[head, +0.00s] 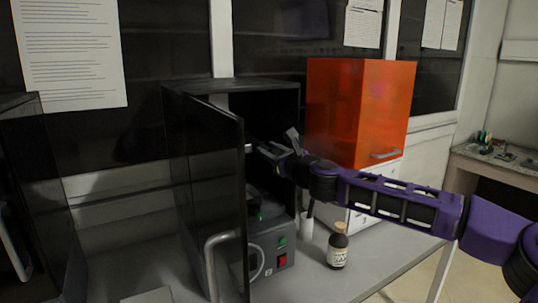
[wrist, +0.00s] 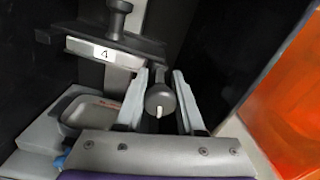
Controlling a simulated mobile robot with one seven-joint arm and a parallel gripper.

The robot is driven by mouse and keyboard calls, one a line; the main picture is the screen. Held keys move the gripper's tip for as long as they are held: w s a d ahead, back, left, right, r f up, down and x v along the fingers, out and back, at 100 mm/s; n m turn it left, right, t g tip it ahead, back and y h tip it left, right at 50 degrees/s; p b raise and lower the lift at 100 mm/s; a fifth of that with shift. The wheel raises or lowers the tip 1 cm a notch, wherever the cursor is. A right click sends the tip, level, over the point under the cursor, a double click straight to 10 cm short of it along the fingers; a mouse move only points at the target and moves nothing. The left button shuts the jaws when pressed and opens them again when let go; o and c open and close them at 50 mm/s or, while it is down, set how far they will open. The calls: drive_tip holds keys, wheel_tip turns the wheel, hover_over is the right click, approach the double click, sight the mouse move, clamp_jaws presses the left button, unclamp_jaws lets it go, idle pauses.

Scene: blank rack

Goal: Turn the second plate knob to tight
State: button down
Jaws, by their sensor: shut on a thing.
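My gripper (wrist: 160,90) reaches into the open dark cabinet (head: 285,90) in the head view. In the wrist view its two pale fingers stand on either side of a round dark grey knob (wrist: 157,96) with a white mark pointing down. The gripper is shut on this knob. In the head view the gripper end (head: 275,150) is small and the cabinet's open door partly covers the inside, so the knobs cannot be made out there.
The cabinet door (head: 215,190) stands open toward the front left. A grey device (head: 271,245) with green and red switches sits low in the cabinet. An orange box (head: 358,110) stands close on the right. A brown bottle (head: 338,247) stands on the bench in front.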

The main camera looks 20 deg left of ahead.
drive_tip(key=shift+m, duration=0.6)
drive_tip(key=c, duration=0.6)
unclamp_jaws()
drive_tip(key=shift+o, duration=0.2)
drive_tip(key=shift+s, duration=0.1)
drive_tip(key=v, duration=1.7)
drive_tip(key=shift+d+b, duration=0.2)
drive_tip(key=shift+b, duration=0.1)
